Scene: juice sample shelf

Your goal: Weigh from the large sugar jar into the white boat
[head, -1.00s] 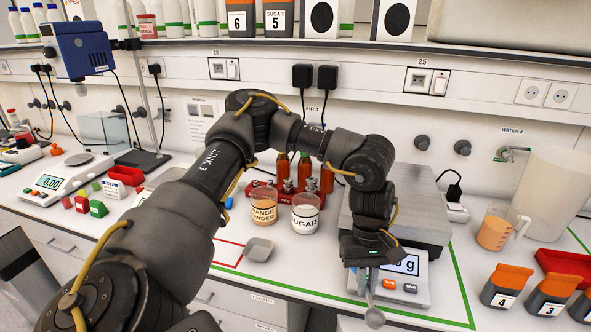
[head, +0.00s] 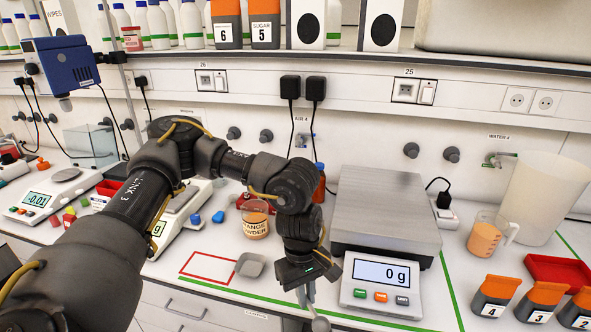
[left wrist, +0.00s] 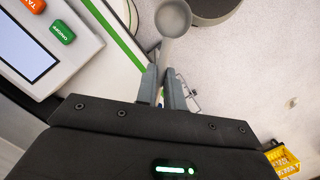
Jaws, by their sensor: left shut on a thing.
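My left gripper (head: 308,285) is shut on the thin handle of a grey scoop (head: 320,323). The scoop's round bowl shows beyond the fingertips in the left wrist view (left wrist: 173,18). The gripper hangs over the bench front, just left of the large scale (head: 381,272), which reads 0 g. A shallow pale grey dish, probably the boat (head: 250,265), lies left of the gripper, beside a red-outlined square (head: 207,267). The orange powder jar (head: 255,220) stands left of my wrist. My right gripper is out of view.
A smaller balance (head: 180,215) stands partly behind my forearm. At right are a beaker of orange powder (head: 485,236), a red tray (head: 556,270) and several numbered orange-topped containers (head: 498,294). The left wrist view shows floor and a yellow basket (left wrist: 283,160).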

